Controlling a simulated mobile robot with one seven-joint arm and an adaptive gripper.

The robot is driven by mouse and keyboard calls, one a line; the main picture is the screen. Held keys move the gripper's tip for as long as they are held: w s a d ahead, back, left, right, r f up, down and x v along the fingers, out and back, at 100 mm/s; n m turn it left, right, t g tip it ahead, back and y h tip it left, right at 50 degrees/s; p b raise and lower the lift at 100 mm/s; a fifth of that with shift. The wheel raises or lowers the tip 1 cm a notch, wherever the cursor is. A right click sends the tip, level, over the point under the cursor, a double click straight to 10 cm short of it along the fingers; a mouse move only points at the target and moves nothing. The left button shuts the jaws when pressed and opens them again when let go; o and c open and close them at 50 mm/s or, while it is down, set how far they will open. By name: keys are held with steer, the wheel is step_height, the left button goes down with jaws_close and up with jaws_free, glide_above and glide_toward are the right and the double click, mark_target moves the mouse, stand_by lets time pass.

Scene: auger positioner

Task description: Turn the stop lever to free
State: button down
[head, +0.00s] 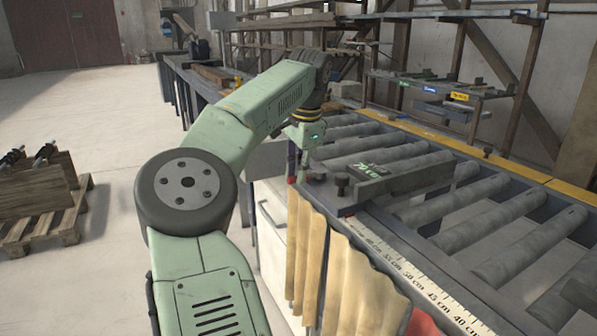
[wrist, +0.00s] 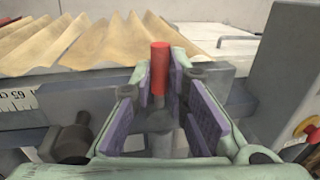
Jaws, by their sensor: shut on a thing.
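The stop lever (wrist: 160,70) shows in the wrist view as an upright rod with a red grip. My gripper (wrist: 161,82) has its purple-padded fingers on either side of the red grip, shut on it. In the head view my gripper (head: 300,168) is at the near edge of the roller table, left of the dark stop bar (head: 400,183). The lever itself is hidden or too small to tell there. The lower part of the lever is hard to make out between the fingers.
A dark knob (head: 342,184) stands at the stop bar's near end; a dark knob (wrist: 75,138) also shows in the wrist view. A ruler (head: 405,270) runs along the table edge above tan curtain strips (head: 340,285). A grey box (wrist: 285,65) and red button (wrist: 311,128) stand at right.

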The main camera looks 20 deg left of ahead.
stand_by(0.3)
steer(key=c, duration=1.6)
jaws_free()
steer(key=shift+o, duration=0.2)
steer(key=shift+r, duration=0.1)
step_height(320, 180, up, 12)
steer(key=s+d, duration=0.1)
steer(key=shift+s+d+f, duration=0.2)
steer(key=shift+s+d, duration=0.05)
steer(key=shift+d, duration=0.15)
